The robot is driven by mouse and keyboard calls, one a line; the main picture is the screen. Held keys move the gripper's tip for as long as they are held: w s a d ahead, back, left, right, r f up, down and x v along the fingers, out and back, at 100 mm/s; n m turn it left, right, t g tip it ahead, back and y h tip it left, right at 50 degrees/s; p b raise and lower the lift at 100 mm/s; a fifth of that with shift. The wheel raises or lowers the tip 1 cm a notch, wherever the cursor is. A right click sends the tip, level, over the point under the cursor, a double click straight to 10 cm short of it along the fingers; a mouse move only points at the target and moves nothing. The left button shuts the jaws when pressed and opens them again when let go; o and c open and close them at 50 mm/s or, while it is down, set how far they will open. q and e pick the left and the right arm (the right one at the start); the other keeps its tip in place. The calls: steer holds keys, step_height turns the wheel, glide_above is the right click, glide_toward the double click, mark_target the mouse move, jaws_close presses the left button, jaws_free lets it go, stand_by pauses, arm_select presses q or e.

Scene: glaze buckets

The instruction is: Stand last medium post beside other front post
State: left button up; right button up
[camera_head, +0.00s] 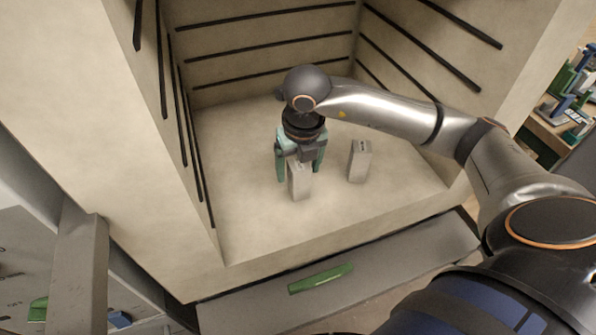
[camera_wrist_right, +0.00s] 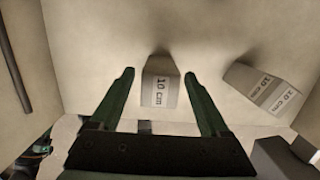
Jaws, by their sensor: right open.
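Two light grey posts stand upright on the floor of the kiln chamber. The nearer-left post (camera_head: 300,184) is below my right gripper (camera_head: 299,174), whose green fingers are open, one on either side of it. In the right wrist view this post (camera_wrist_right: 160,82), marked "10 cm", lies between the fingers of the gripper (camera_wrist_right: 158,76), with a gap on both sides. The other post (camera_head: 360,163) stands apart to the right; it also shows in the right wrist view (camera_wrist_right: 262,92), with 10 cm labels. My left gripper is not in view.
The chamber walls, with dark grooves (camera_head: 265,45), enclose the left, back and right sides. The pale chamber floor (camera_head: 240,190) is bare around the posts. A grey panel with a green handle (camera_head: 320,278) lies below the front edge. A cluttered bench (camera_head: 565,115) is outside at the right.

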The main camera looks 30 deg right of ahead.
steer(key=r, duration=0.3)
steer(key=s+r, duration=0.1)
steer(key=r, duration=0.2)
steer(key=r+p, duration=0.1)
steer(key=r, duration=0.2)
steer(key=shift+s+a+r, duration=0.15)
steer(key=shift+r, duration=0.1)
